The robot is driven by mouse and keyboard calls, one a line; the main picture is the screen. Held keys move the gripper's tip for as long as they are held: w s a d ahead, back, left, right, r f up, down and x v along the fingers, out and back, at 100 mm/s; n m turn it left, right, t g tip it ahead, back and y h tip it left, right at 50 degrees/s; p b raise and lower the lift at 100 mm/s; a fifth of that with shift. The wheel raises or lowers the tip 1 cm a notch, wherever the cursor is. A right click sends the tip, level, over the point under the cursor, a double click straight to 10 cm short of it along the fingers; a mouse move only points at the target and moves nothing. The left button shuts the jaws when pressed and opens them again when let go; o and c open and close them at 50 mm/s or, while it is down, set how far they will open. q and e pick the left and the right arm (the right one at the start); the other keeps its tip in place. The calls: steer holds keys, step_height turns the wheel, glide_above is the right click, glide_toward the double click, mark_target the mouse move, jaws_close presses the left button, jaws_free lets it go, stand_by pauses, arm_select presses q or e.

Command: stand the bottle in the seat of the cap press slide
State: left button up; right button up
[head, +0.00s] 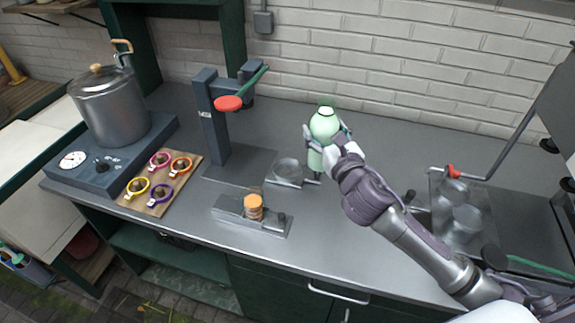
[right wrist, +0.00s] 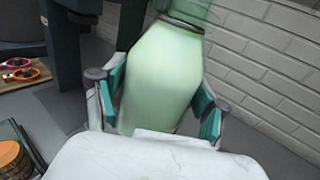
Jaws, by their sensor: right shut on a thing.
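The pale green bottle (head: 323,127) is upright in my right gripper (head: 328,140), at the back middle of the counter. In the right wrist view the two teal-padded fingers (right wrist: 160,100) close on both sides of the bottle (right wrist: 163,75). My left gripper is not in view.
A dark block (head: 230,210) with an orange-brown stack (head: 253,206) sits at the front. A wooden board (head: 150,205) with several coloured rings and a pot (head: 110,105) on a burner stand left. The counter behind the bottle is bare.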

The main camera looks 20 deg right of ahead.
arm_select(q)
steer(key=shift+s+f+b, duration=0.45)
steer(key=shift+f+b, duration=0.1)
steer(key=shift+b, duration=0.05)
arm_select(e)
steer(key=w+a+f, duration=0.5)
steer(key=w+f, duration=0.5)
steer(key=shift+w+a+f, duration=0.2)
steer(key=shift+w+a, duration=0.05)
steer(key=shift+a, duration=0.05)
steer(key=o, duration=1.8)
steer(key=shift+s+f, duration=0.1)
steer(key=shift+s, duration=0.05)
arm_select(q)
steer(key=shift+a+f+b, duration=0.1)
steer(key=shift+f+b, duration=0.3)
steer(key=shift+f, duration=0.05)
arm_select(e)
steer(key=s, duration=1.2)
